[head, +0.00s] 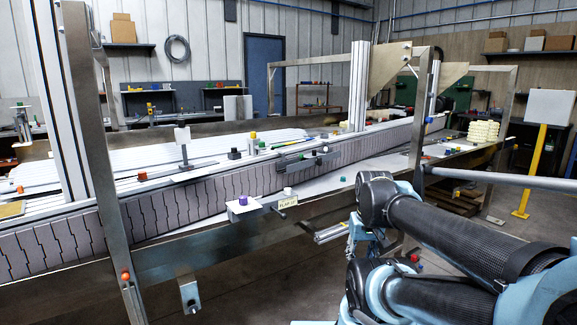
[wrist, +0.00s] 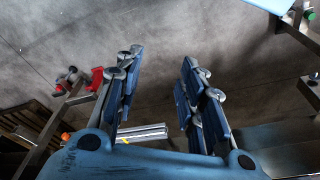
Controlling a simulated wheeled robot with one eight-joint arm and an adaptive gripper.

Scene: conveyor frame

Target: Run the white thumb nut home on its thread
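A small white cap (head: 288,190), which looks like the white thumb nut, stands on a bracket at the front of the conveyor in the head view. A yellowish label plate (head: 288,203) is just below it. Whether the nut sits level, and its thread, are too small to tell. The nut does not show in the wrist view. In the head view my arm is at the lower right, apart from the nut.
A white plate with a dark purple knob (head: 243,200) sits left of the nut. A dark-ended handle (head: 288,202) juts near the label. Steel posts (head: 118,170) and the conveyor frame rise around. The wrist view shows a red part (wrist: 97,79) left and a metal rail (wrist: 142,133) below.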

